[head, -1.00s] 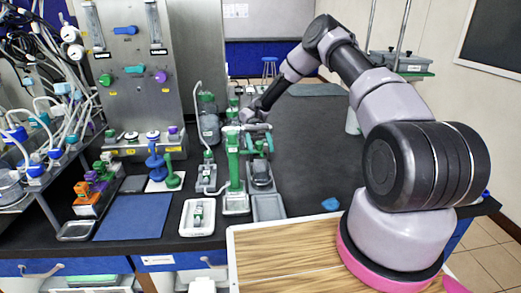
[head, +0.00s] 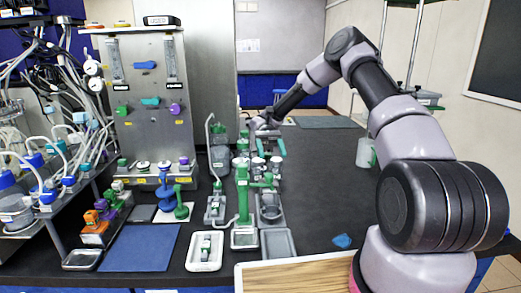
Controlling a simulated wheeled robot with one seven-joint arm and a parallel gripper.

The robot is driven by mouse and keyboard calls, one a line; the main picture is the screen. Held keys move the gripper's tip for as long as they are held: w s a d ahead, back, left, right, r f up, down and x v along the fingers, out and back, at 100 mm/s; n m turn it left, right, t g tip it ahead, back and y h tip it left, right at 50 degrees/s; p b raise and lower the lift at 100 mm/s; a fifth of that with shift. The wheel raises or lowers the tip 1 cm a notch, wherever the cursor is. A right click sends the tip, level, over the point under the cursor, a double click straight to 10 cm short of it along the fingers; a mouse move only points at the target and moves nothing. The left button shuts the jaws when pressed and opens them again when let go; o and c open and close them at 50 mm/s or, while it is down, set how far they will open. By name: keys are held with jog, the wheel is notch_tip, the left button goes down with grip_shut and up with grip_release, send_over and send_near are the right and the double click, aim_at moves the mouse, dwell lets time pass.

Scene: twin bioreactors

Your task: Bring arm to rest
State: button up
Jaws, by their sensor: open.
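My arm (head: 395,115) rises from its base at the right and bends at a high elbow. It reaches down and left over the dark bench. My gripper (head: 265,130) is at its far end, small in view, above and behind the green stand (head: 243,190) near the bench's middle. Its jaws are open and I see nothing held in them. The fingertips overlap the green and grey parts behind, so I cannot tell the exact gap to them.
A steel panel with coloured knobs (head: 145,100) stands at the left, beside tubing and bottles. A blue mat (head: 140,247), a white tray (head: 205,252) and a grey tray (head: 278,244) lie in front. A blue piece (head: 342,241) lies right. The dark bench (head: 325,180) is largely clear.

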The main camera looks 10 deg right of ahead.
jog(key=s+d+r+m+t, duration=0.1)
jog(key=s+d+r+t, duration=0.3)
jog(key=r+t, duration=0.3)
jog(key=s+d+r+m+t+y, duration=0.1)
jog(key=s+d+r+t, duration=0.3)
jog(key=r+t, duration=0.3)
jog(key=s+d+r+m+t, duration=0.1)
jog(key=s+d+r+t, duration=0.3)
jog(key=r+t, duration=0.3)
jog(key=d+t, duration=0.1)
jog(key=t, duration=0.3)
jog(key=shift+s+m, duration=0.35)
jog(key=shift+m, duration=0.05)
dwell(1.1)
